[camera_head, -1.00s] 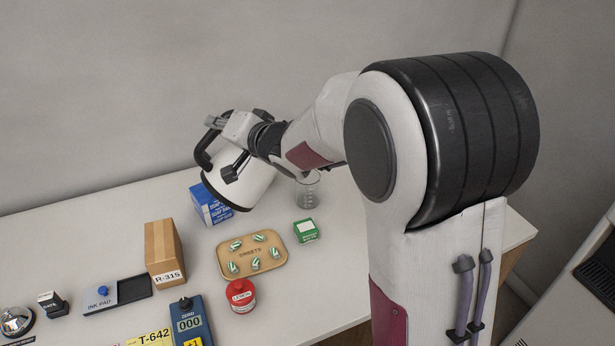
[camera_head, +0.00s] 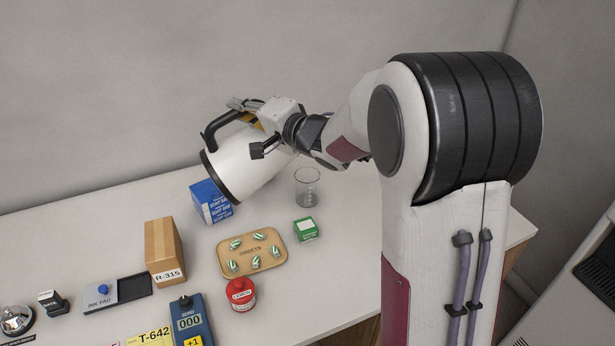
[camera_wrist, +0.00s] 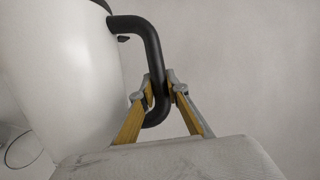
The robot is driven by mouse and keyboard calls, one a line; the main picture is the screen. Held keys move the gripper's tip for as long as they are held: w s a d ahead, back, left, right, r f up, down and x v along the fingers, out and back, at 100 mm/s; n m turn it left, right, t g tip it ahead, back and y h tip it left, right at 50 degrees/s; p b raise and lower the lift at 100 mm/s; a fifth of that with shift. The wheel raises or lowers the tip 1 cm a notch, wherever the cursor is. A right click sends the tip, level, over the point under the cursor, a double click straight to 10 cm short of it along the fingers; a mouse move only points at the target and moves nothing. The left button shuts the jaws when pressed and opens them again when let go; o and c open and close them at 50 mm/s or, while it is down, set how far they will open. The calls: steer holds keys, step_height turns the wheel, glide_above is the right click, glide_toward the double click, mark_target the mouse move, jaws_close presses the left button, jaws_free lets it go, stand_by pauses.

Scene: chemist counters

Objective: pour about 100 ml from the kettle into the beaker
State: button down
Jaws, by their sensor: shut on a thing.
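The white kettle (camera_head: 245,160) has a dark base rim and a black handle, and is held tilted well over above the counter. My gripper (camera_head: 242,104) is shut on its black handle. In the wrist view the two fingers of my gripper (camera_wrist: 161,92) close on the handle (camera_wrist: 152,50), with the white kettle body (camera_wrist: 65,75) to the left. The clear glass beaker (camera_head: 307,188) stands upright on the counter, just right of the kettle and below my arm. The spout is hidden, and I cannot make out liquid in the beaker.
A blue box (camera_head: 211,203) stands below the kettle's base. A tan sweets tray (camera_head: 225,262), a small green box (camera_head: 306,230), a red lemon jar (camera_head: 240,294) and a brown R-315 box (camera_head: 163,252) stand nearer. The counter right of the beaker is clear.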

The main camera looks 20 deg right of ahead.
steer(key=shift+d+r, duration=0.35)
steer(key=shift+d, duration=0.1)
steer(key=shift+d+m+y, duration=0.2)
steer(key=shift+m+y, duration=0.1)
steer(key=shift+m, duration=0.1)
steer(key=shift+w+d+f+m+t+p, duration=0.1)
steer(key=shift+d+f+m+t+p, duration=0.2)
steer(key=shift+d, duration=0.6)
steer(key=shift+d+f+m+t+p, duration=0.1)
steer(key=shift+d+f+m+p, duration=0.25)
steer(key=shift+d, duration=0.5)
steer(key=shift+a, duration=0.4)
steer(key=shift+d+p, duration=0.2)
steer(key=shift+p, duration=0.25)
stand_by(0.5)
